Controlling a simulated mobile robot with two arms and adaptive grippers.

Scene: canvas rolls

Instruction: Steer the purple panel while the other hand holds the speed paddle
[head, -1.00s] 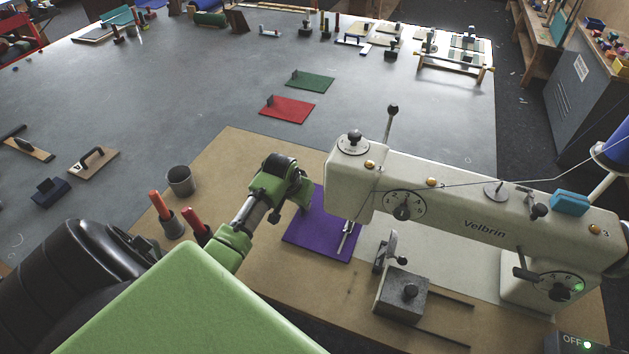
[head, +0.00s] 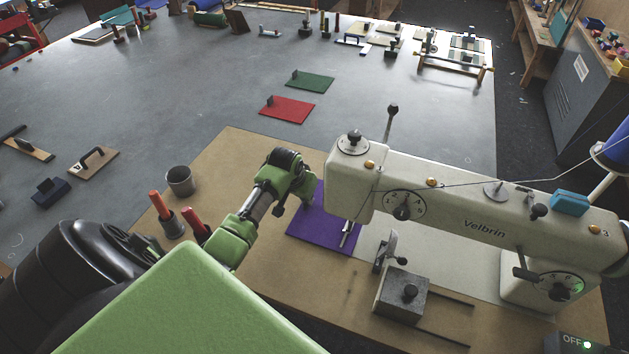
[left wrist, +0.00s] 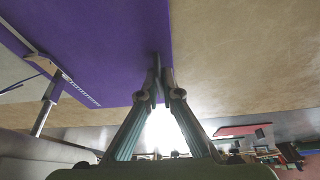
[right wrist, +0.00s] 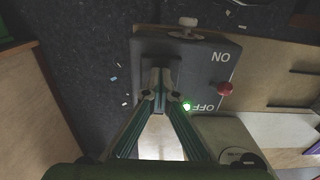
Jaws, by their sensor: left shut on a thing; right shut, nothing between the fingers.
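The purple panel (head: 318,232) lies flat on the brown board, its right part by the presser foot under the sewing machine's head. My left gripper (left wrist: 158,85) is shut on a small upright tab near the panel's edge in the left wrist view, where the purple cloth (left wrist: 110,40) also shows. In the head view my left wrist hides the fingertips. My right gripper (right wrist: 160,78) is shut and empty at a dark block on the grey ON/OFF control box (right wrist: 205,60). I cannot tell whether this block is the speed paddle. A green lamp glows beside OFF.
The cream machine (head: 480,225) fills the right side. A grey block guide (head: 402,295) stands in front of it. A grey cup (head: 181,181) and red-handled tools (head: 160,206) stand left of my left arm. Red (head: 288,109) and green (head: 310,82) panels lie farther back.

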